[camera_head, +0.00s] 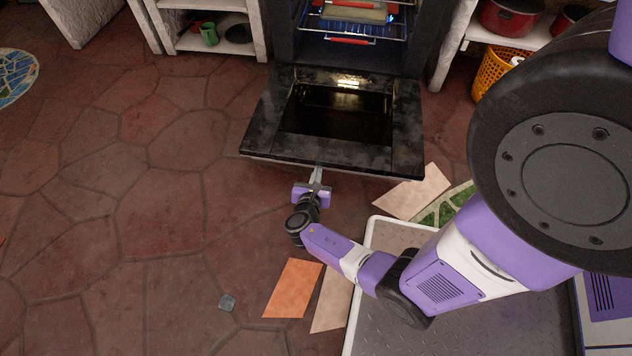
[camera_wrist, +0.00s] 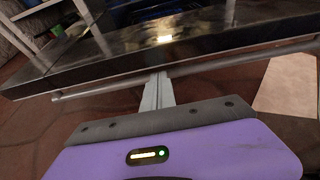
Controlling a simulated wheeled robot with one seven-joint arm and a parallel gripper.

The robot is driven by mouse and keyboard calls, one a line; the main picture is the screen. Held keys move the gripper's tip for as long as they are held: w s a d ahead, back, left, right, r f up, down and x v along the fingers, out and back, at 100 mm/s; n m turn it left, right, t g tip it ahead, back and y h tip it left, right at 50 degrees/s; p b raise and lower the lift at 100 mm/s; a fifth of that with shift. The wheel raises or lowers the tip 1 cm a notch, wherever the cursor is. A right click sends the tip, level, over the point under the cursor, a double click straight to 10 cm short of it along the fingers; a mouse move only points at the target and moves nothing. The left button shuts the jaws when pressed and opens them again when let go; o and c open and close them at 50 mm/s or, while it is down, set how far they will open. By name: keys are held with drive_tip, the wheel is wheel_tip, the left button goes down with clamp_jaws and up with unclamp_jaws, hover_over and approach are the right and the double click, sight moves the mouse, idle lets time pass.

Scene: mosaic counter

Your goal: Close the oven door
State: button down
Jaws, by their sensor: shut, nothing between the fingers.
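The oven door (camera_head: 285,147) is dark and hangs open, lying about flat in front of the oven (camera_head: 349,52). In the wrist view, the door (camera_wrist: 100,66) spans the upper part, with a metal bar handle (camera_wrist: 215,66) along its front edge. My gripper (camera_head: 318,171) is shut and empty at the middle of the door's front edge. In the wrist view, the fingers (camera_wrist: 158,78) reach up to the handle bar and overlap it in the picture. I cannot tell whether they touch it.
Low shelves with a green mug (camera_head: 209,33) stand left, and red pots (camera_head: 510,14) and a yellow basket (camera_head: 494,72) right. Loose tiles (camera_head: 293,287) lie on the stone floor, which is open to the left.

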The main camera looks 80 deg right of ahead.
drive_tip(key=shift+r, duration=0.6)
drive_tip(key=shift+r, duration=0.1)
